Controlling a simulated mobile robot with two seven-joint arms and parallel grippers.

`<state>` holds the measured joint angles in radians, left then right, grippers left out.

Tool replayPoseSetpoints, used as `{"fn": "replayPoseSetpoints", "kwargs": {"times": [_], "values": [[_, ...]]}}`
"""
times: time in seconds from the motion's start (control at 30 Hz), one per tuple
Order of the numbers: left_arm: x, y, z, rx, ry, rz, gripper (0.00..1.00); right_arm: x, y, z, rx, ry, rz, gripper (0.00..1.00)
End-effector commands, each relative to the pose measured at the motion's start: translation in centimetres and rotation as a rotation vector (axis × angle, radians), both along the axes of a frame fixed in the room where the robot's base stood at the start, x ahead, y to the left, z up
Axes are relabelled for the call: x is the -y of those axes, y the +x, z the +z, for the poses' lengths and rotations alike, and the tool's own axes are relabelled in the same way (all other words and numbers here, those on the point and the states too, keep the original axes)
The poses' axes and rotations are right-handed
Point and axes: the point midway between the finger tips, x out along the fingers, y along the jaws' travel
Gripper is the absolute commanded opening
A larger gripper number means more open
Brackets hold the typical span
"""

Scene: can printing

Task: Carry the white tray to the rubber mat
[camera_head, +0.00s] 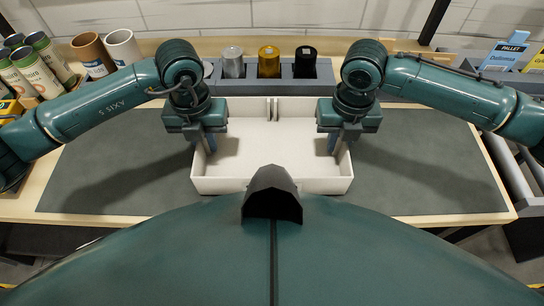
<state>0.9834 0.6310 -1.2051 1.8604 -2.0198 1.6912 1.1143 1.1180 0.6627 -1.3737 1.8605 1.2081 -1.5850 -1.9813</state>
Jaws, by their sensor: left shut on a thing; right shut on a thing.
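The white tray (257,185) is a shallow open box in the middle of the work table, in front of my body. It looks empty apart from a small upright divider at its back wall. The dark rubber mat (100,165) spreads under and to both sides of it. I cannot tell whether the tray touches the mat. My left gripper (207,142) is shut on the tray's left wall. My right gripper (336,142) is shut on its right wall. My arms hide parts of both side walls.
Several printed cans (43,60) and two cups (122,48) are at the back left. A blue pallet sign (504,56) is at the back right. The mat's sides are clear.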

Motion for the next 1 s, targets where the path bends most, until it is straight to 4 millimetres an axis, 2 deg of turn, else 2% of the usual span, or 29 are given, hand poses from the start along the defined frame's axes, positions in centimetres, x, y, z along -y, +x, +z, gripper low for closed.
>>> {"fn": "replayPoseSetpoints", "kwargs": {"times": [0.1, 0.13, 0.37, 0.6, 0.73, 0.87, 1.0], "values": [[-0.2, 0.0, -1.3, -0.001, 0.006, 0.003, 0.0, 0.2, 0.1, -1.2, 0.001, -0.004, -0.003, 0.0], [-0.2, 0.0, -0.8, -0.001, 0.005, 0.003, 0.18, 0.2, 0.1, -0.8, 0.001, -0.004, -0.003, 0.18], [-0.1, 0.0, -0.7, 0.0, 0.003, 0.002, 0.37, 0.1, 0.0, -0.7, 0.0, -0.002, -0.002, 0.37], [0.0, 0.0, -0.6, 0.0, 0.001, 0.001, 0.37, 0.0, 0.0, -0.7, 0.0, -0.001, -0.001, 0.37], [0.0, 0.1, 0.3, 0.003, 0.0, 0.0, 0.37, 0.0, 0.0, -0.7, 0.0, 0.0, 0.0, 0.37], [0.0, 0.1, 2.5, 0.005, 0.001, 0.0, 0.37, 0.0, 0.0, -0.7, 0.0, 0.0, 0.0, 0.37], [0.0, 0.1, 5.6, 0.006, 0.001, -0.001, 0.37, 0.0, 0.0, -0.7, 0.0, 0.0, 0.0, 0.37]]}}
